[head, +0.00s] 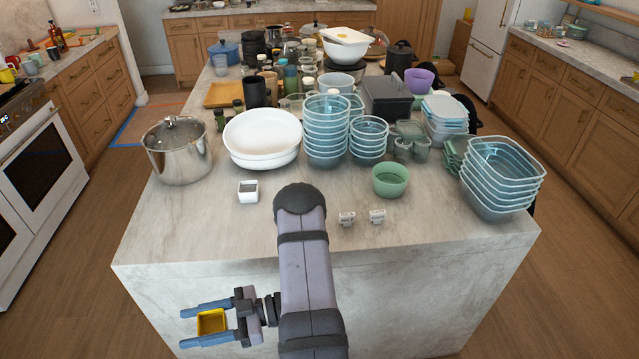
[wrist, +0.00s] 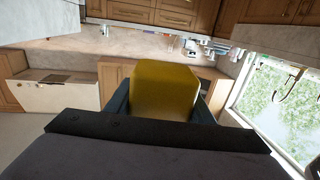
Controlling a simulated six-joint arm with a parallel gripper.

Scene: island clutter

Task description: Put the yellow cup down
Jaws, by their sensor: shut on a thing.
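The yellow cup (head: 211,322) is between the blue fingers of my gripper (head: 208,322), which is shut on it. In the head view my gripper is low at the front left, pointing left, and the cup appears in front of the island's front face, below the countertop edge. In the wrist view the yellow cup (wrist: 166,90) fills the middle, with a dark finger on each side. The cup's opening shows in the head view; nothing can be seen inside it.
The island countertop (head: 200,225) has bare room along its front. A small white square dish (head: 248,191), a steel pot (head: 178,150), white bowls (head: 262,140), a green bowl (head: 390,180), stacked glass bowls (head: 500,180) and two small pale items (head: 347,218) stand behind that strip.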

